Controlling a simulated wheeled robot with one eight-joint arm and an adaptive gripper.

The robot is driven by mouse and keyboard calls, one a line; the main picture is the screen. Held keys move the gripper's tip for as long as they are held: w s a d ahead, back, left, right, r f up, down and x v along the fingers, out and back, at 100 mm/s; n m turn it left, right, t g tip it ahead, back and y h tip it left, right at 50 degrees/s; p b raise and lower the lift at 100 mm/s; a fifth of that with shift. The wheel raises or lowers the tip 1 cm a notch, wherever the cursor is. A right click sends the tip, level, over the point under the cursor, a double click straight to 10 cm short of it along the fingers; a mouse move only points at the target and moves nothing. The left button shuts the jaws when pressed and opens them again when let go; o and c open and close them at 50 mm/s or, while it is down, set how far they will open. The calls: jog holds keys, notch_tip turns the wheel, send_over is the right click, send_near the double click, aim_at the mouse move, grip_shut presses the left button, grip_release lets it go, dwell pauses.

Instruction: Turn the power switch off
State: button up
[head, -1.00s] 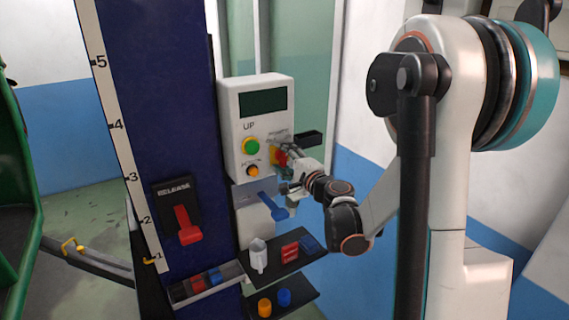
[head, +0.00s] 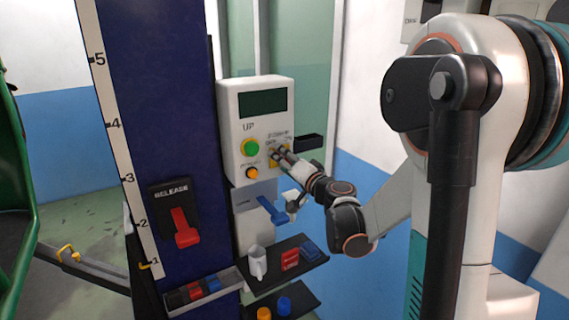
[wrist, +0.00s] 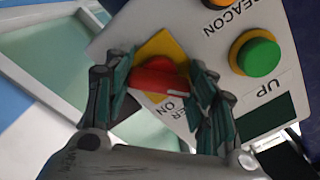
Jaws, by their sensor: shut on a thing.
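The power switch is a red knob on a yellow plate on the white control box. In the wrist view the red knob (wrist: 155,76) lies between my fingers, with part of the lettering, "ER" and "ON", beside it. My gripper (wrist: 162,92) is shut on the knob, one finger on each side. In the head view my gripper (head: 280,155) is against the box's right side, over the yellow plate. There the fingers hide the red knob, and its exact turn cannot be read.
The control box (head: 236,108) also has a green UP button (head: 250,147) and an orange button (head: 252,173). Below are a blue lever (head: 270,209), a black shelf (head: 268,279) with small items, and a red release lever (head: 184,228) at the left.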

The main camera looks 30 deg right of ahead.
jog(key=shift+f+n, duration=0.1)
jog(key=shift+n, duration=0.3)
jog(key=o, duration=1.1)
jog(key=s, duration=1.2)
jog(key=shift+d, duration=0.2)
jog(key=shift+a, duration=0.1)
